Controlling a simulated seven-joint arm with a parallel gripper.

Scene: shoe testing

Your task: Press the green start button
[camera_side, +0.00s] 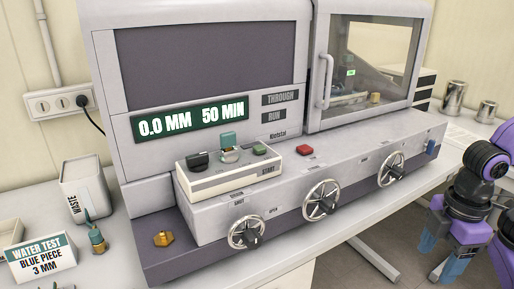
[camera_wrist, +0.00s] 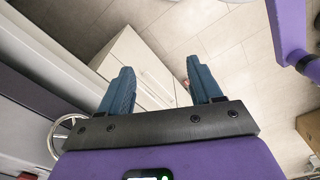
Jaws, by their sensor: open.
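The green start button (camera_side: 260,149) is a small green cap on the right end of a cream control box, above the word START. A black knob (camera_side: 197,160) sits at the box's left end, and a small teal piece (camera_side: 228,139) rests between them. My gripper (camera_side: 440,254) is at the far right, low beside the bench's front edge and well away from the button. In the wrist view its two blue fingers (camera_wrist: 159,70) are apart with nothing between them. The button does not show in the wrist view.
The machine's display (camera_side: 190,118) reads 0.0 MM and 50 MIN. A red button (camera_side: 305,150) lies right of the box. Several handwheels, one of them (camera_side: 321,200) in the middle, stick out of the front. A waste bin (camera_side: 86,187) and a sign (camera_side: 42,258) stand left.

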